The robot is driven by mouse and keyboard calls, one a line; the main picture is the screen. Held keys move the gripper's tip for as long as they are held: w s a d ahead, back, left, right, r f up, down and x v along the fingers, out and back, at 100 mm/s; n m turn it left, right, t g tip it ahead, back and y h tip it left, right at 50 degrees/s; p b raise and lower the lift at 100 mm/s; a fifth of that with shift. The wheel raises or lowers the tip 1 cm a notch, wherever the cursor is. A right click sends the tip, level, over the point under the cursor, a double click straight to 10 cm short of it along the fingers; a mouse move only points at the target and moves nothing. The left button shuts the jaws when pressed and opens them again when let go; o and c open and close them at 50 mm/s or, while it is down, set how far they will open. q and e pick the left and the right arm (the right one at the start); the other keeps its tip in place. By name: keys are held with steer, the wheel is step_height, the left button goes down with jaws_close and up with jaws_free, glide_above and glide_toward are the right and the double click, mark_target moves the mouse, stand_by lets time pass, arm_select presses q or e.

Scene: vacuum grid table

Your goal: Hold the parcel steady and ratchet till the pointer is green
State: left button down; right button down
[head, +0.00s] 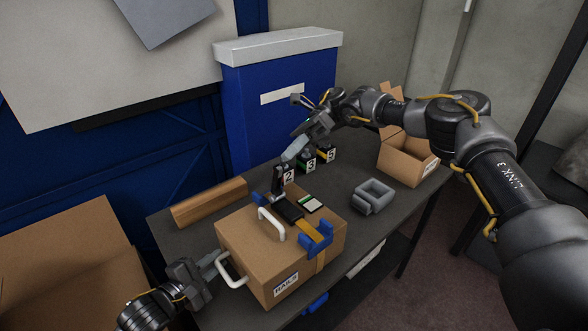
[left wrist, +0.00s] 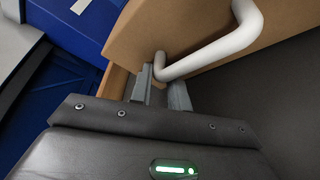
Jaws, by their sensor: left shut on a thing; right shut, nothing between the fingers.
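The parcel (head: 240,232) is a brown cardboard box with white handles, lying on the dark table. On its top sit a black ratchet (head: 289,209) with blue end pieces and a yellow strap (head: 313,229). A small plate with white and green (head: 312,204) lies beside it; its pointer is too small to read. My left gripper (head: 216,262) is shut on the white side handle (head: 232,272); the handle (left wrist: 215,50) also shows at the fingers in the left wrist view. My right gripper (head: 290,153) is shut and empty, above and behind the ratchet.
Black blocks numbered 2 (head: 289,176), 3 (head: 311,166) and 5 (head: 331,155) stand behind the parcel. A grey tray (head: 372,195) and an open carton (head: 408,160) are to the right. A cardboard length (head: 209,203) lies behind left. A blue bin (head: 275,105) stands at the back.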

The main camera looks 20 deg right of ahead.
step_height(320, 180, up, 3)
steer(key=shift+r, duration=0.15)
steer(key=c, duration=2)
jaws_free()
steer(key=o, duration=0.7)
steer(key=a+r+n+h, duration=0.1)
steer(key=a+r, duration=0.3)
steer(key=r, duration=0.1)
steer(key=shift+s+r, duration=0.3)
steer(key=shift+r, duration=0.1)
steer(key=shift+m+h, duration=0.4)
steer(key=shift+h, duration=0.4)
steer(key=a, duration=0.1)
steer(key=a+r, duration=0.1)
steer(key=a, duration=0.1)
steer(key=a+r, duration=0.1)
steer(key=shift+s+a+r, duration=0.1)
steer(key=shift+s+a, duration=0.05)
steer(key=shift+s, duration=0.15)
steer(key=m+t+h, duration=0.8)
steer(key=m+h, duration=0.2)
steer(key=m, duration=0.2)
glide_above(278, 166)
step_height(278, 166, down, 7)
steer(key=shift+s+r, duration=0.1)
steer(key=shift+r, duration=0.05)
step_height(278, 166, down, 12)
